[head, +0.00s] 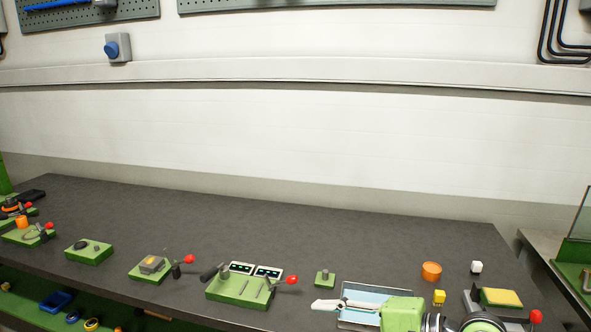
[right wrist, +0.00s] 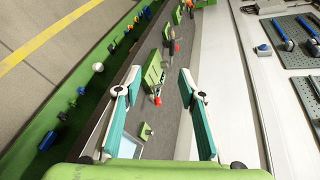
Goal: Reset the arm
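My right gripper (head: 326,304) comes in at the lower right of the head view, above the dark workbench (head: 300,222), with its fingers toward the left. In the right wrist view the two teal-padded fingers of this gripper (right wrist: 160,74) are wide apart with nothing between them, so it is open and empty. Beyond the fingers lie the bench top and a green block fixture (right wrist: 153,70). My left gripper is not in view.
A green fixture with two dark panels and a red-knobbed lever (head: 240,288) stands left of my right gripper. The back of the bench is clear.

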